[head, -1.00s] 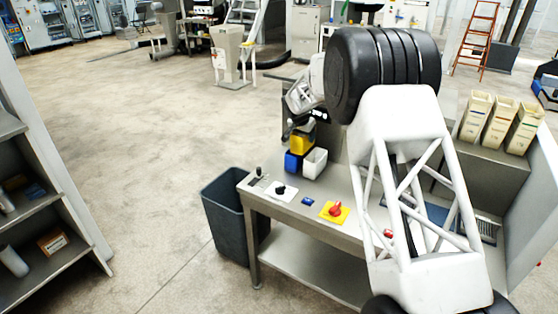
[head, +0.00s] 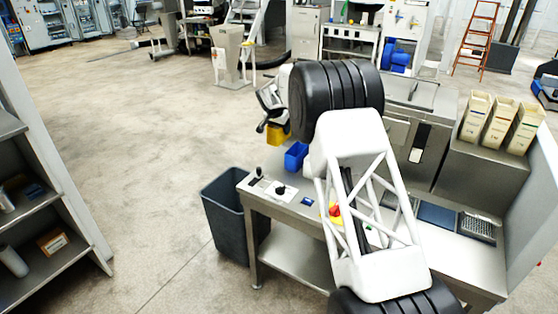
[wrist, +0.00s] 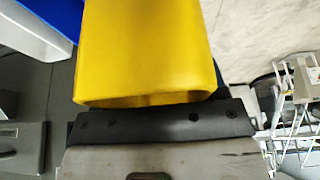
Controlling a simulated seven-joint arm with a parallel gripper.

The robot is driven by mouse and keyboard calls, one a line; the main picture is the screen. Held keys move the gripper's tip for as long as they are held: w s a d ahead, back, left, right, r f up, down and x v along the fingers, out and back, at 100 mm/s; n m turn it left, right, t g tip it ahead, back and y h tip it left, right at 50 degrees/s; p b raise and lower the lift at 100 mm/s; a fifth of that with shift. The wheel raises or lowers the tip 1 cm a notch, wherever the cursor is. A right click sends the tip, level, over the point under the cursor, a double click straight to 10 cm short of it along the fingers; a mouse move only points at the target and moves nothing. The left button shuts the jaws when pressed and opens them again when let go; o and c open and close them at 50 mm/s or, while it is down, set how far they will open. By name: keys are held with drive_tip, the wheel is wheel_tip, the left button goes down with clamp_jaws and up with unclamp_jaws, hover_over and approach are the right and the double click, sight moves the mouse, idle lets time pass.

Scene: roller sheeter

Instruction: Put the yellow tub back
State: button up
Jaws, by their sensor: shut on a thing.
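The yellow tub (head: 277,135) is in my gripper, left of and behind the blue tub in the head view. My gripper (head: 264,124) is shut on it, and my arm hides part of the hold. In the wrist view the yellow tub (wrist: 150,50) fills the upper middle, its near edge against the dark jaw of my gripper (wrist: 160,122). The blue tub (head: 296,155) stands on the bench (head: 262,205). I cannot tell the yellow tub's height.
The bench front carries a joystick panel (head: 268,186) and a red knob on a yellow plate (head: 335,211), partly behind my arm. A dark bin (head: 222,215) stands at the bench's left end. Several cream holders (head: 500,122) stand at right. Open floor lies left.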

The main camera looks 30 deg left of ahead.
sight(279, 131)
drive_tip(key=shift+f, duration=3.05)
drive_tip(key=shift+f, duration=0.1)
drive_tip(key=shift+f, duration=1.8)
drive_tip(key=shift+f, duration=0.1)
drive_tip(key=o, duration=1.2)
drive_tip(key=shift+f, duration=0.1)
drive_tip(key=shift+v, duration=6.15)
